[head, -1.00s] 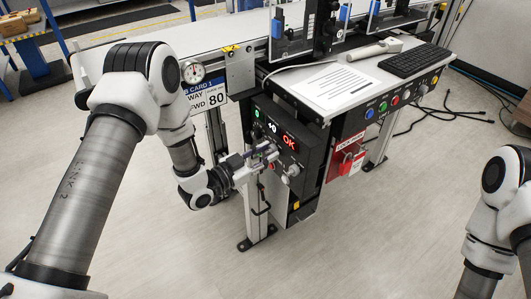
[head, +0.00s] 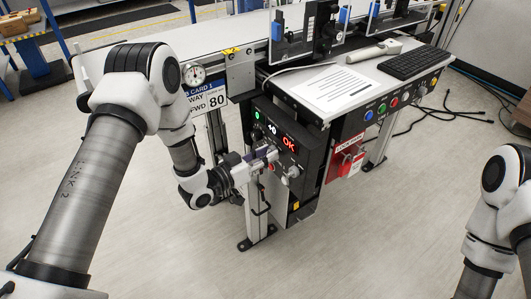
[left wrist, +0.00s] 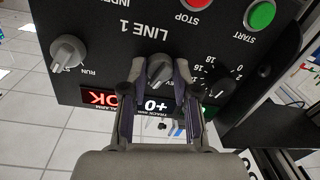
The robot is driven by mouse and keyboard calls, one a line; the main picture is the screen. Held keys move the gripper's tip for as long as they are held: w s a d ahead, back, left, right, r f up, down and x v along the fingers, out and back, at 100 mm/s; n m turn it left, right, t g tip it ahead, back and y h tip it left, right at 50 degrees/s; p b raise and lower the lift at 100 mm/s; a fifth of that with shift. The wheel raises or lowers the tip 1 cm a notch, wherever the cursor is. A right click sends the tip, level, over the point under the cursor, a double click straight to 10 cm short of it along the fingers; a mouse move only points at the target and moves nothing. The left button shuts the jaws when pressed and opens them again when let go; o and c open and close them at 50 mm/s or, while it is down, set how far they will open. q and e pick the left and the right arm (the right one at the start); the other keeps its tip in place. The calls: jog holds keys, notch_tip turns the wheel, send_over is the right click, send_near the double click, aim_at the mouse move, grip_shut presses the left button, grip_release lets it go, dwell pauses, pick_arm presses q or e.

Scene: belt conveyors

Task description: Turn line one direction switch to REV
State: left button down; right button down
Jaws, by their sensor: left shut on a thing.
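The line one control box (head: 283,150) stands below the conveyor, with a "+0" readout and a red "OK". In the left wrist view its LINE 1 panel (left wrist: 110,30) appears upside down. My left gripper (head: 262,156) reaches the panel from the left. In the left wrist view its fingers (left wrist: 160,80) are shut around the sides of a grey knob (left wrist: 158,68) at the panel's middle, apparently the direction switch. Its position labels are hidden or unreadable. My right gripper is out of view; only my right arm shows at the right edge.
Another grey knob (left wrist: 68,52) marked RUN, a black dial (left wrist: 215,82), a green START button (left wrist: 262,14) and a red STOP button (left wrist: 195,3) share the panel. A red lockout box (head: 346,158) hangs to the right. Floor in front is clear.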

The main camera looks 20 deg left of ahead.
pick_arm(q)
jog(key=shift+w+a+r+n+g+p, duration=0.1)
jog(key=shift+n+g+p, duration=0.3)
jog(key=shift+n, duration=2.7)
jog(key=shift+n+g+p, duration=0.1)
jog(key=shift+n+p, duration=0.55)
jog(key=shift+n, duration=2.45)
jog(key=c, duration=0.9)
grip_release()
jog(key=shift+o, duration=0.2)
